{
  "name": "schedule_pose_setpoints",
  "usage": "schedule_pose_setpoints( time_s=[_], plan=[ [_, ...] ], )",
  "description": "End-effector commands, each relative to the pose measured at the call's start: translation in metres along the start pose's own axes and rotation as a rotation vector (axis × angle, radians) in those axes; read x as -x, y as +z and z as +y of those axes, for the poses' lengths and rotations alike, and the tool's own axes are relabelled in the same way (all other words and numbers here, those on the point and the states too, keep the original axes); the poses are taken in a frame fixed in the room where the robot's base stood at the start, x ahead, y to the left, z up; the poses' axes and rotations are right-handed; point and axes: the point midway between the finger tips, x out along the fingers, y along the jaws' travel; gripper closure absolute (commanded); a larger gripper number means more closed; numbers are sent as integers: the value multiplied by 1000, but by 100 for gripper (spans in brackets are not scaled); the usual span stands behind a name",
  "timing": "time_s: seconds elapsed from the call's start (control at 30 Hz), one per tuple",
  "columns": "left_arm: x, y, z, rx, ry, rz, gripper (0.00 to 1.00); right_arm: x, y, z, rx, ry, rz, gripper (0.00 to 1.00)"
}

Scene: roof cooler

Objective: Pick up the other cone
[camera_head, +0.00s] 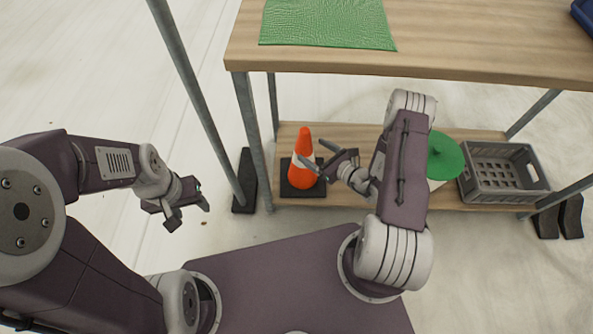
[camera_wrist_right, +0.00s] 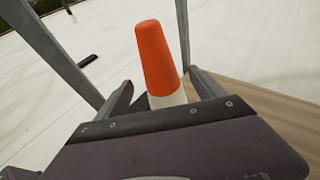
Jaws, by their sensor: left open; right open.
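An orange cone (camera_head: 304,144) with a white band and a dark square base stands upright on the lower wooden shelf, at its left end. My right gripper (camera_head: 313,156) is open beside the cone, its fingers pointing left toward it. In the right wrist view the cone (camera_wrist_right: 157,58) rises between the two open fingers (camera_wrist_right: 160,92), beyond the palm; I cannot tell whether they touch it. The cone's base is mostly hidden there. My left gripper (camera_head: 188,212) is open and empty, off to the left, away from the shelf.
A grey crate (camera_head: 490,190) and a green-lidded white container (camera_head: 444,158), partly behind my right arm, stand on the lower shelf (camera_head: 345,133). The tabletop (camera_head: 420,55) above carries a green mat (camera_head: 325,22). Metal legs (camera_head: 250,125) stand left of the cone.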

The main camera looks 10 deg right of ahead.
Motion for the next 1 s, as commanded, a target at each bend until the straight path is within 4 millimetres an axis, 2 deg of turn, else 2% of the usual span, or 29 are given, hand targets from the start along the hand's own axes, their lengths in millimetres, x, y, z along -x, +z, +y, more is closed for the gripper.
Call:
schedule_pose_setpoints(
  time_s=[0.1, 0.2, 0.37, 0.5, 0.6, 0.7, 0.9, 0.93, 1.0],
  plan=[
    [-17, 2, 0, 0, 0, -1, 47, -22, -4, 2, 6, 8, -3, 20],
    [-23, 3, 0, 0, 0, -2, 47, -34, -2, 2, 5, 7, -2, 20],
    [-24, 3, 0, 0, 0, -1, 47, -39, 0, 1, 2, 6, -1, 20],
    [-50, 6, -1, 0, 0, -1, 47, -64, -6, 1, 8, 10, -3, 20],
    [-58, 7, -1, 0, 0, -1, 47, -80, -3, 0, 5, 9, -2, 20],
    [-60, 7, -1, 0, 0, -1, 47, -88, 0, 0, 3, 8, -2, 20],
    [-58, 6, -1, 0, 0, -1, 47, -88, 2, 0, 1, 7, 0, 20],
    [-58, 6, -1, 0, 0, -1, 47, -88, 2, 0, 1, 7, 0, 26],
    [-58, 6, -1, 0, 0, -1, 47, -88, 2, 0, 1, 7, 0, 45]
  ],
)
